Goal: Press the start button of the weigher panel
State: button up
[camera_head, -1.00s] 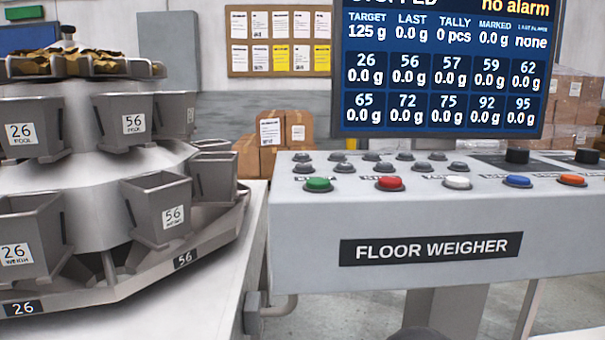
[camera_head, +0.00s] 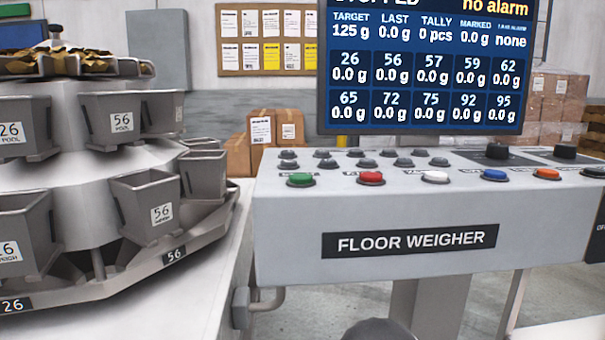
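The weigher panel (camera_head: 290,235) is a light grey console with a black "FLOOR WEIGHER" plate, right of centre in the head view. A row of coloured buttons runs along its front top: a green button (camera_head: 300,179) at the left, then a red button (camera_head: 370,177), a white button (camera_head: 435,176), a blue button (camera_head: 494,174) and an orange button (camera_head: 546,173). Their small labels are too blurred to read. The screen (camera_head: 420,70) above shows target 125 g, zero weights and "no alarm"; its top line is partly cut off.
A multihead weigher with grey buckets (camera_head: 148,200) stands close on the left, on a white surface (camera_head: 190,280). Small dark buttons (camera_head: 325,164) sit behind the coloured row. Cardboard boxes (camera_head: 262,135) stand behind the panel. Grey floor (camera_head: 330,310) shows below it.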

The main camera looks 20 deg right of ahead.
grip_shut()
dwell(1.2)
